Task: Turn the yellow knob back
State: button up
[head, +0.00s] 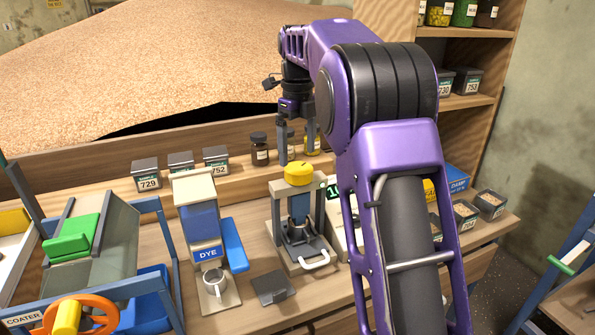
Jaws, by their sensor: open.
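The yellow knob (299,173) sits on top of a grey press-like device (297,215) on the bench, right of the dye dispenser. My gripper (297,145) points down just above and behind the knob, with its fingers apart. One finger hangs at the knob's left rear and the other at its right rear. Whether a finger touches the knob I cannot tell. My purple arm comes in from the right and hides part of the bench.
The blue and white dye dispenser (203,230) with a metal cup (214,281) stands left. A dark flat box (272,288) lies in front. Sample boxes (146,174) and jars (259,148) line the back ledge. The coater (95,250) with its orange wheel (84,314) is far left.

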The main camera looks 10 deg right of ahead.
aim_at(298, 167)
jog(key=shift+f+b, duration=0.35)
jog(key=shift+f, duration=1.8)
jog(key=shift+c, duration=0.3)
jog(key=c, duration=1.1)
